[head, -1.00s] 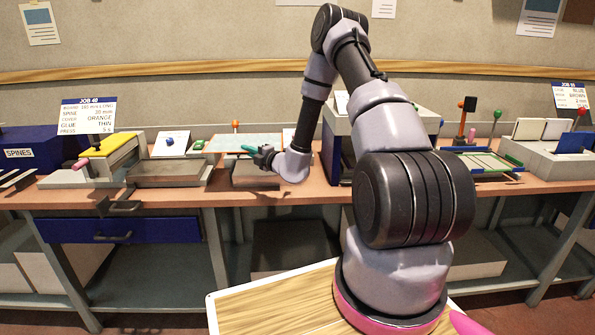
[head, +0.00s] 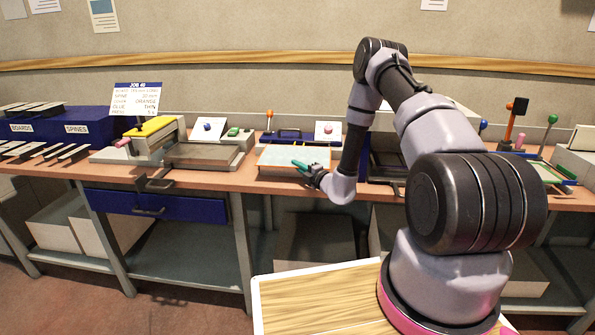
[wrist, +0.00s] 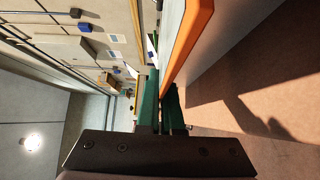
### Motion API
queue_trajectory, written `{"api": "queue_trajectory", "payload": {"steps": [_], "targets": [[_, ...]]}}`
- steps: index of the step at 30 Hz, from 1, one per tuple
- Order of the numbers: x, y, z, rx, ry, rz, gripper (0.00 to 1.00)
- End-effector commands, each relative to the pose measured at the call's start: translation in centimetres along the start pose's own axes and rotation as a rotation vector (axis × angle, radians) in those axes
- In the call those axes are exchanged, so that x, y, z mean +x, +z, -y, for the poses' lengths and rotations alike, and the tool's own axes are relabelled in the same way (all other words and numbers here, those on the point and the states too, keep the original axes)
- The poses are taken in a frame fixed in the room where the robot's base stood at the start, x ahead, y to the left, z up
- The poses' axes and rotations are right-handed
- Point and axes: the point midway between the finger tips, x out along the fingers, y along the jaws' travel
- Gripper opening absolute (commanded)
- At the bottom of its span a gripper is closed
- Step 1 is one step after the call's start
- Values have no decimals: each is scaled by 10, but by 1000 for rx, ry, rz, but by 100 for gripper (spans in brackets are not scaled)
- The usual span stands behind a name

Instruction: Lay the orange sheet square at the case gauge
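A flat sheet (head: 285,156) with a pale blue top lies low on a beige block (head: 285,174) on the bench, in the middle of the head view. In the wrist view its edge shows as a bright orange strip (wrist: 188,42), so I take it for the orange sheet. My gripper (head: 301,163) is at the sheet's right side. Its green fingers, also in the wrist view (wrist: 161,90), stand on both sides of the sheet's edge with a narrow gap and look shut on it. Whether the sheet lies square on the block is hard to tell.
A dark blue piece (head: 290,135) stands just behind the block. Left of it are a grey tray (head: 203,155) and a yellow-topped device (head: 152,127). A job card (head: 137,99) stands farther left. Posts with orange and green knobs stand at the right.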

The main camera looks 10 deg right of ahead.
Motion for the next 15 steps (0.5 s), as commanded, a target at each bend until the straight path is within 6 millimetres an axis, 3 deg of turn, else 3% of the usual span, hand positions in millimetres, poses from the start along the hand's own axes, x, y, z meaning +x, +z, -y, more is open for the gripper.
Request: {"api": "queue_trajectory", "payload": {"steps": [3, 14, 15], "targets": [[0, 0, 17, 0, -1, 0, 0], [0, 0, 21, 0, 0, 0, 0], [0, 0, 21, 0, 0, 0, 11]]}}
